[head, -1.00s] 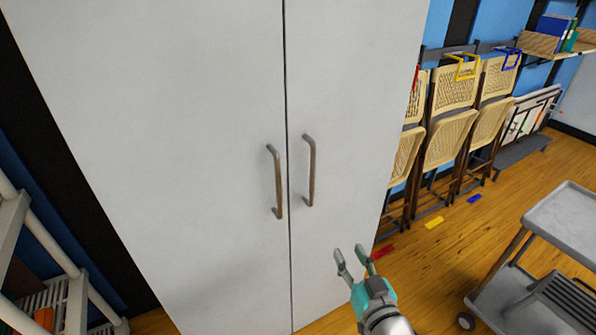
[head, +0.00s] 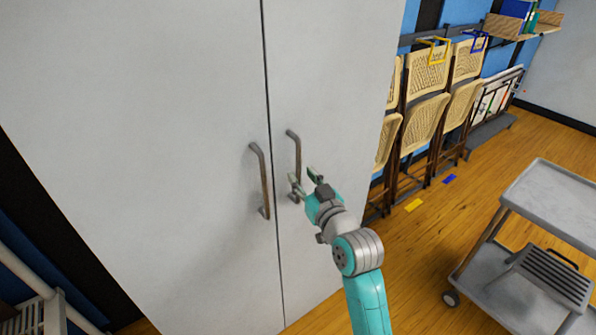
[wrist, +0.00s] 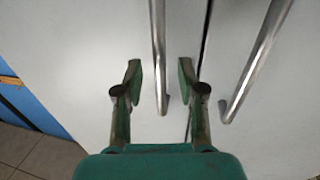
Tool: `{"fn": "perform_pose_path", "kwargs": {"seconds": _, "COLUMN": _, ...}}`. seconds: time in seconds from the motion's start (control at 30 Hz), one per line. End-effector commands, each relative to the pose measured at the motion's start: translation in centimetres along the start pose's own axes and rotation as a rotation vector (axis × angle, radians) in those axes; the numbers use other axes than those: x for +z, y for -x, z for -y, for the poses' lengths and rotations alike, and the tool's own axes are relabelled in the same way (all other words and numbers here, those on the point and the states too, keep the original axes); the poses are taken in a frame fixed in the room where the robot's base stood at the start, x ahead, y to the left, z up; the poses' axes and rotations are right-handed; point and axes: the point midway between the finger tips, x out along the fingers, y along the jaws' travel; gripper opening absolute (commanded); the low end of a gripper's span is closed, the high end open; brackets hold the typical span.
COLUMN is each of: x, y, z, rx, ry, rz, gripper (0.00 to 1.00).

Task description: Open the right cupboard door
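The closed grey cupboard's right door (head: 335,90) has a vertical bar handle (head: 296,150). My gripper (head: 303,177) is open and empty in front of the handle's lower part, hiding some of it. The wrist view looks turned upside down; there this handle (wrist: 158,50) lines up between my two spread fingertips (wrist: 161,75), with no clear contact. How far the fingers are from the bar I cannot tell. The left door's handle (head: 263,180) stands just left across the seam; it also shows at the right of the wrist view (wrist: 258,60).
Folded chairs (head: 425,115) hang along the blue wall right of the cupboard. A grey trolley (head: 555,205) stands at the right front. Wooden floor (head: 430,240) is clear between them. A white rack (head: 35,290) is at the lower left.

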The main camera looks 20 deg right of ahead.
Motion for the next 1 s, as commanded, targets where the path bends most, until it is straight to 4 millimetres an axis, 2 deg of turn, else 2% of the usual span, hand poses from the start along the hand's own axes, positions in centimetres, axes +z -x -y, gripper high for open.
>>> {"fn": "perform_pose_path", "kwargs": {"seconds": 0.2, "x": 0.0, "y": -2.4, "z": 0.0, "rx": -0.001, "ry": 0.000, "rz": -0.001, "gripper": 0.39}}
{"fn": "perform_pose_path", "kwargs": {"seconds": 0.6, "x": 0.0, "y": -3.0, "z": 0.0, "rx": 0.000, "ry": 0.000, "rz": -0.001, "gripper": 0.39}}
{"fn": "perform_pose_path", "kwargs": {"seconds": 0.77, "x": 0.0, "y": -3.0, "z": 0.0, "rx": 0.000, "ry": 0.000, "rz": -0.001, "gripper": 0.00}}
{"fn": "perform_pose_path", "kwargs": {"seconds": 1.0, "x": 0.0, "y": -3.0, "z": 0.0, "rx": 0.000, "ry": 0.000, "rz": -0.001, "gripper": 0.00}}
